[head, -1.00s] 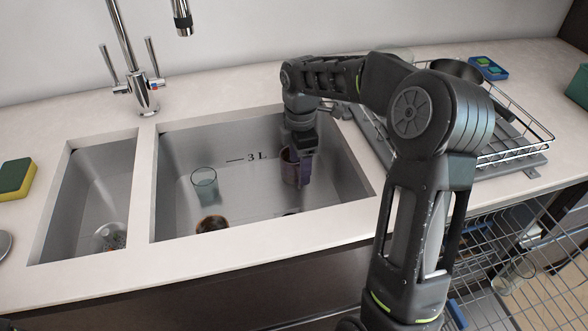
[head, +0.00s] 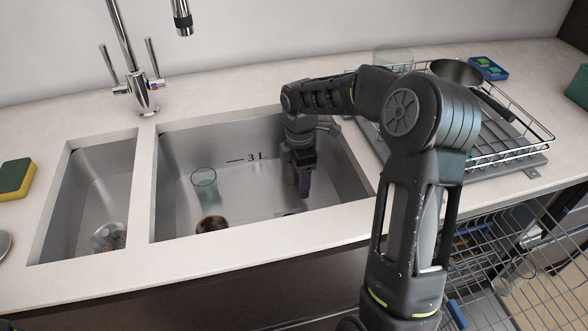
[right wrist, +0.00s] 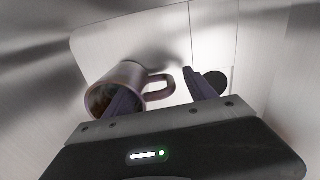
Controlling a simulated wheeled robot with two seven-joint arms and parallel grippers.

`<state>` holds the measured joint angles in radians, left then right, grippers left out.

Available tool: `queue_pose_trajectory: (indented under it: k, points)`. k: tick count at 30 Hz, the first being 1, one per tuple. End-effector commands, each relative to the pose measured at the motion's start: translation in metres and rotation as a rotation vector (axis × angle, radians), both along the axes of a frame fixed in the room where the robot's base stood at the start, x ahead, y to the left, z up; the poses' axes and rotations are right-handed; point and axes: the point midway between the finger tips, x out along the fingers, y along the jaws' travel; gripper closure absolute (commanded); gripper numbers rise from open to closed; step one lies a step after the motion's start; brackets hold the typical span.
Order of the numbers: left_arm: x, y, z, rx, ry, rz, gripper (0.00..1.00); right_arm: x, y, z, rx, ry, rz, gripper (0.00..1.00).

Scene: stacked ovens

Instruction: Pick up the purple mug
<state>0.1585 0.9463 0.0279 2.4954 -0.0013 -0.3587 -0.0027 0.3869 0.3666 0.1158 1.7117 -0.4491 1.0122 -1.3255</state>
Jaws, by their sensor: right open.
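The purple mug (head: 288,170) is in the large sink basin, toward its right side. In the head view it is mostly hidden by my right gripper (head: 302,180), which reaches down into the basin. The right wrist view shows the mug (right wrist: 113,88) with its mouth toward the camera and its handle (right wrist: 160,84) to the right. My right gripper (right wrist: 156,82) is open there. One finger overlaps the mug's mouth, the other is right of the handle, and the handle shows between them. I cannot tell whether either finger touches the mug. My left gripper is not in view.
A clear glass (head: 204,183) and a brown-rimmed round item (head: 212,223) are in the large basin, left of the gripper. The basin walls enclose it closely. A dish rack (head: 515,140) with a pan (head: 456,72) is at right, a tap (head: 143,98) behind.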

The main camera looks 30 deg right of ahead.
Motion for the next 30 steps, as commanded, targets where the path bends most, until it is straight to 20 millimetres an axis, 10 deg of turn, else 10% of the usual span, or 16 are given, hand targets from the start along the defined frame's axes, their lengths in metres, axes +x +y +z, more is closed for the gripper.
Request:
queue_pose_trajectory:
  k: [8,30]
  points:
    - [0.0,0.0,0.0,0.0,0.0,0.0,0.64,0.0001,0.0,0.0004,0.0,0.0,0.0,0.35]
    - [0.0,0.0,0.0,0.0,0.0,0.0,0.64,-0.0001,0.0,0.0002,0.0,0.0,0.0,0.96]
